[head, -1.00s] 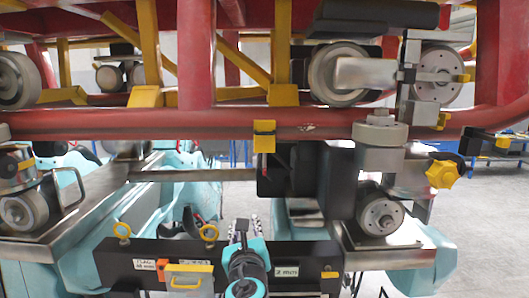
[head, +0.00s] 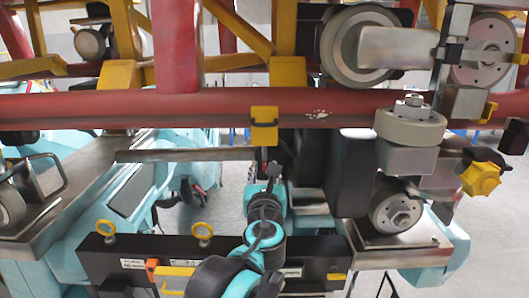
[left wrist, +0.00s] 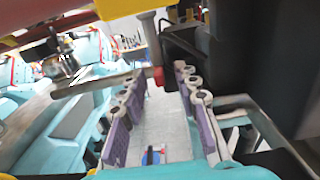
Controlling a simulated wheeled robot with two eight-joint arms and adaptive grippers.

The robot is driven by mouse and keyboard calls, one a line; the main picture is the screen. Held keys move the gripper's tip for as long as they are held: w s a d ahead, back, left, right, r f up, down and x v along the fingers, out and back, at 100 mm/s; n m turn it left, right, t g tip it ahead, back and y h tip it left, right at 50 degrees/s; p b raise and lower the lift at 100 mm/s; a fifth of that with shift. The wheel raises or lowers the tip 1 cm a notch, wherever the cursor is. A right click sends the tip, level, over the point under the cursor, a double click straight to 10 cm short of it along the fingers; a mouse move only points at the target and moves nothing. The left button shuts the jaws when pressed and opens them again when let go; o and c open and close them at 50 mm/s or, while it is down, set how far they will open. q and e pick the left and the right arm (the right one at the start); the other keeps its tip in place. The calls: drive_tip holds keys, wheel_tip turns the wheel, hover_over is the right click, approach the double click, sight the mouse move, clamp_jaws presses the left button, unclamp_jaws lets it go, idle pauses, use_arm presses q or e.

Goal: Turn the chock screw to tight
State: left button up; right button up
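A vertical grey rod with a red end (left wrist: 158,77) hangs below a yellow block (head: 264,124) on the red rail; I cannot tell for sure that it is the chock screw. My left gripper (head: 268,172) is just below that block in the head view. In the left wrist view its two purple-padded fingers (left wrist: 160,100) are well apart. The red end shows between and beyond the fingertips, with no visible contact. A yellow star knob (head: 481,179) is at the far right, away from the gripper. My right gripper is not in view.
The red rail (head: 200,108) crosses above the gripper. A black block (head: 346,170) stands close on its right. A flat grey bar (head: 185,155) runs to its left. A dark crossbeam (head: 130,260) with yellow eyelets lies below. Wheels (head: 398,207) are at right.

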sight(265, 157)
use_arm(q)
drive_tip(key=w+p, duration=0.1)
drive_tip(key=w, duration=0.6)
drive_tip(key=shift+w+p, duration=0.2)
drive_tip(key=shift+p, duration=0.1)
drive_tip(key=shift+s, duration=0.15)
clamp_jaws()
